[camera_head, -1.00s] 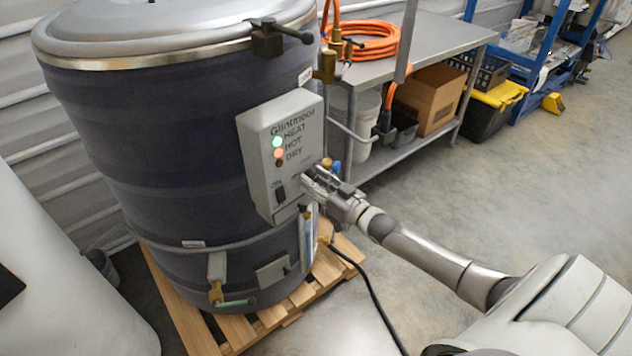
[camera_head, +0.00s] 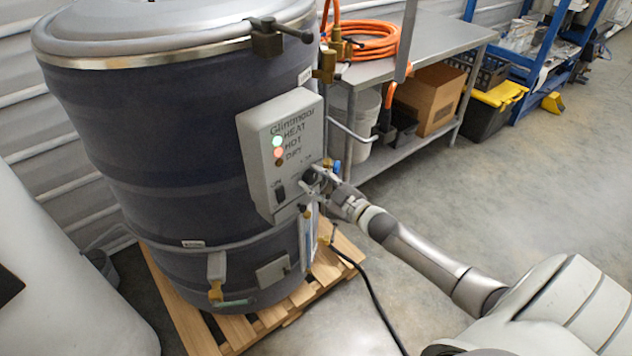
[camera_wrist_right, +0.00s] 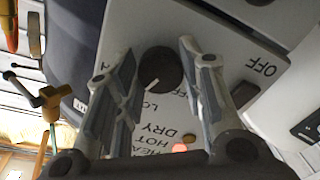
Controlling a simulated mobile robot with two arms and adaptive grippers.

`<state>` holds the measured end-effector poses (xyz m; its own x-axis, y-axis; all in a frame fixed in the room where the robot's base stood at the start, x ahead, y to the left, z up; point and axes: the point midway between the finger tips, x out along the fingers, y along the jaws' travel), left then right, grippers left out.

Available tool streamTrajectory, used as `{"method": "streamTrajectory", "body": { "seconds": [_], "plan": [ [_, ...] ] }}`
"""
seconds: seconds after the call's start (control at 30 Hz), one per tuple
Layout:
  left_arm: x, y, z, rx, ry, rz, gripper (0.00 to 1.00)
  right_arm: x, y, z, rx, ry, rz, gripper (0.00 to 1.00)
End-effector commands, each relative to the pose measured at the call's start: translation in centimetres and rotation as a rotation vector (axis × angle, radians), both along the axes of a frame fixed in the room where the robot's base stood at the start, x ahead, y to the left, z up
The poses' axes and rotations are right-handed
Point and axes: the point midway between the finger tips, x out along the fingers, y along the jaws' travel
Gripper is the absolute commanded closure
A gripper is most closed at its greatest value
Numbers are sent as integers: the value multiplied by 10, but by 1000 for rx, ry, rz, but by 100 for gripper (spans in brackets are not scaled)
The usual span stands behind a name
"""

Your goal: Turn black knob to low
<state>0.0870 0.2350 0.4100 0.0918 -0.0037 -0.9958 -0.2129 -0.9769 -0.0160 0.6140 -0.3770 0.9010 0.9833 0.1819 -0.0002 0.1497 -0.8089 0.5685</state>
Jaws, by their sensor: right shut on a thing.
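The black knob (camera_head: 309,176) is on the lower right of the grey control box (camera_head: 257,160) fixed to the dark drum. In the right wrist view the round black knob (camera_wrist_right: 160,69) shows a white pointer line aimed at the lower left, near a partly hidden label that starts "LO". Part of an "OFF" label shows beside it. My right gripper (camera_head: 318,178) is at the knob, its fingers shut on the knob's two sides, as the right wrist view also shows (camera_wrist_right: 158,75). My left gripper is not in view.
A black switch (camera_head: 280,192) sits left of the knob. Green and red lights glow on the box. Blue and brass valve fittings (camera_head: 335,166) are close to my right gripper. The drum stands on a wooden pallet (camera_head: 190,322). A metal bench (camera_head: 440,40) is behind; floor at right is clear.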

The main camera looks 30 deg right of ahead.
Motion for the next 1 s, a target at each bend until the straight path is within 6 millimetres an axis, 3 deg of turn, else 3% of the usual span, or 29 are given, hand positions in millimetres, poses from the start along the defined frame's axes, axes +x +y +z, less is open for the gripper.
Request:
{"method": "streamTrajectory", "body": {
  "seconds": [0.5,1.0],
  "plan": [
    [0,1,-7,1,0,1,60,0,0,0,-319,-59,0,87],
    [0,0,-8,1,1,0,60,0,0,0,-372,-68,1,87]
  ]
}}
